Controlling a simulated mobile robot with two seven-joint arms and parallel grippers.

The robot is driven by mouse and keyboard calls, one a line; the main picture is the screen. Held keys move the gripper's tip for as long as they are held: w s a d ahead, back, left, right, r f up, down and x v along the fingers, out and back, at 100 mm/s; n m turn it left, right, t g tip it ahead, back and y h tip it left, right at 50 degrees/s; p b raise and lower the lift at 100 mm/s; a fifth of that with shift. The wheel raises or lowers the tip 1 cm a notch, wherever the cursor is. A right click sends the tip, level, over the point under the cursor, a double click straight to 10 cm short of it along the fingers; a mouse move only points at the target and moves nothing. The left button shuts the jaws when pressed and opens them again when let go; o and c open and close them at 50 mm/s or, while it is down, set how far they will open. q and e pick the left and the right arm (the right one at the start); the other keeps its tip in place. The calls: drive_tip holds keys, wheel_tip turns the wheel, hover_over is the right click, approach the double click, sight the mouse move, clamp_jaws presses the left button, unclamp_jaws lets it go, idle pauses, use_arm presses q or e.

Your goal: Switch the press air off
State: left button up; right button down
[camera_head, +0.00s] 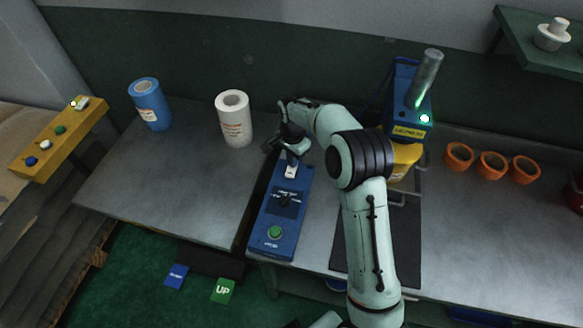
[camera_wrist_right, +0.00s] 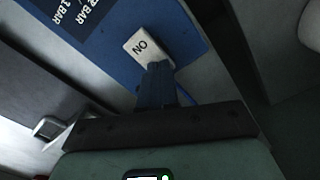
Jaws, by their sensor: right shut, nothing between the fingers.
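In the right wrist view the switch (camera_wrist_right: 148,40) reads ON, upside down. My right gripper (camera_head: 289,152) is shut and empty, above the far end of the box. In the right wrist view its fingertips (camera_wrist_right: 155,72) overlap the switch's lower edge; I cannot tell whether they touch it. My left gripper is not in view.
A white roll (camera_head: 235,125) and a blue roll (camera_head: 150,108) stand left. A blue and yellow press (camera_head: 410,132) with a glowing green lamp stands right, near several orange rings (camera_head: 492,165). A yellow button box (camera_head: 58,140) is far left. The left bench is mostly clear.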

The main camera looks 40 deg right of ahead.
drive_tip(key=shift+f, duration=0.2)
drive_tip(key=shift+w+r+p, duration=0.1)
drive_tip(key=shift+r+p, duration=0.8)
drive_tip(key=shift+r, duration=1.05)
drive_tip(key=shift+r+p, duration=0.7)
drive_tip(key=shift+r, duration=0.95)
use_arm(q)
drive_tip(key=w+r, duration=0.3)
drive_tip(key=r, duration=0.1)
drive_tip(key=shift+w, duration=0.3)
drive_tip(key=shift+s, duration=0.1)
use_arm(e)
drive_tip(key=shift+f, duration=0.1)
